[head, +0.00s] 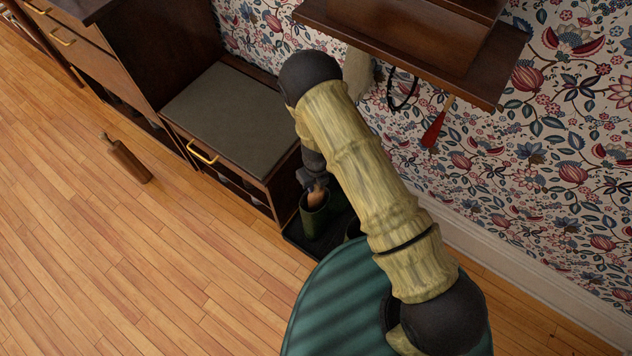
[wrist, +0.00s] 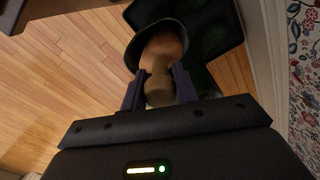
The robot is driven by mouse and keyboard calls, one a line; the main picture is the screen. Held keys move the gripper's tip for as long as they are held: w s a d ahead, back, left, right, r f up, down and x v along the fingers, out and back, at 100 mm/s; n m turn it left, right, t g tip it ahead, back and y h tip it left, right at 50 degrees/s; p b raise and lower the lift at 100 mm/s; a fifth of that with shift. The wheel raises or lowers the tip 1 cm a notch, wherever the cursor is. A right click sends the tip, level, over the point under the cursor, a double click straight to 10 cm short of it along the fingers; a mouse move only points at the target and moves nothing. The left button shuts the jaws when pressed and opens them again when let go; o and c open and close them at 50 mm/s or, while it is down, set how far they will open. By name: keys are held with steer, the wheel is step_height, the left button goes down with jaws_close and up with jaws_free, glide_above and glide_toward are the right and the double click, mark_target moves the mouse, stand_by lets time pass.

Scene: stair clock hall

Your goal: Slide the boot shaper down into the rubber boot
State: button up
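The boot shaper is a light wooden form with a narrower knob. In the wrist view the boot shaper (wrist: 165,48) has its wide part within the dark mouth of the rubber boot (wrist: 128,52). My gripper (wrist: 159,88) has its two fingers against either side of the knob. In the head view the dark green rubber boot (head: 313,220) stands upright on a dark tray, and the shaper (head: 316,197) shows at its mouth, below my gripper (head: 315,178). The shaper's lower end is hidden inside the boot.
The dark tray (head: 296,236) lies beside a cushioned bench (head: 235,115). A brown wooden object (head: 128,160) lies on the floor at left. The floor in front is clear.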

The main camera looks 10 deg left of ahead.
steer(key=o, duration=0.4)
steer(key=shift+r, duration=0.1)
step_height(320, 180, up, 13)
steer(key=p, duration=0.3)
steer(key=shift+s, duration=0.1)
stand_by(0.9)
